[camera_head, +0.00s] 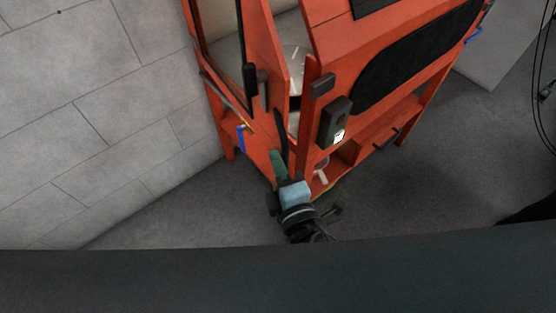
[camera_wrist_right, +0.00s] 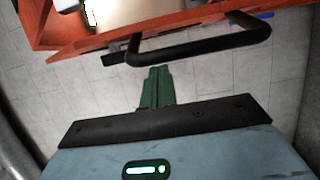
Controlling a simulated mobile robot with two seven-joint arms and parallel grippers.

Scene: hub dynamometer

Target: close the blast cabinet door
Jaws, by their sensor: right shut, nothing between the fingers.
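The orange blast cabinet (camera_head: 400,45) stands at the top centre of the head view. Its orange door (camera_head: 268,60) stands ajar on the left, with a gap showing the pale interior. A black bar handle (camera_head: 281,130) is on the door; in the right wrist view the handle (camera_wrist_right: 200,46) spans ahead of the fingers, beside the orange door edge (camera_wrist_right: 165,27). My right gripper (camera_head: 277,156) is shut and empty, with its green fingertips (camera_wrist_right: 158,72) just short of the handle and apparently not gripping it. My left gripper is not in view.
A grey block wall (camera_head: 90,100) runs along the left. Grey floor (camera_head: 420,185) is clear at the right, with dark cables (camera_head: 540,95) at the far right edge.

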